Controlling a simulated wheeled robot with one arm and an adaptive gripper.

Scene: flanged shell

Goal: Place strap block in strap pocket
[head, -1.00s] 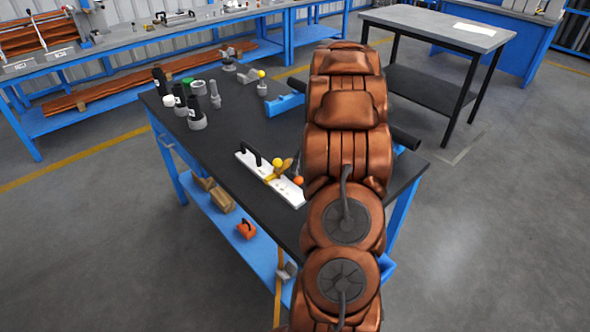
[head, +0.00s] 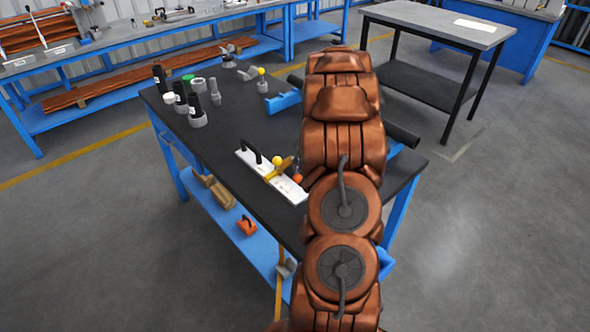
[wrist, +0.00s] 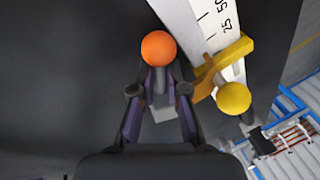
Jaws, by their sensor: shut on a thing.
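My gripper (wrist: 158,84) is shut on a small piece with an orange ball (wrist: 158,48) on top, in the wrist view. A grey block-like part (wrist: 160,110) shows between the fingers; I take this piece to be the strap block. The orange ball also shows in the head view (head: 297,178), by the near end of a white marked plate (head: 291,190). In the wrist view the held piece is just left of the plate (wrist: 205,22) and of a yellow clamp (wrist: 217,66) with a yellow ball (wrist: 233,98). I cannot make out the strap pocket. My arm hides the gripper in the head view.
The dark tabletop (head: 225,150) carries several black and grey cylinders at the far left. A blue cradle (head: 283,102) and a dark tube (head: 402,135) lie partly behind my arm. The plate has a black handle (head: 251,150). Open dark surface lies left of the plate.

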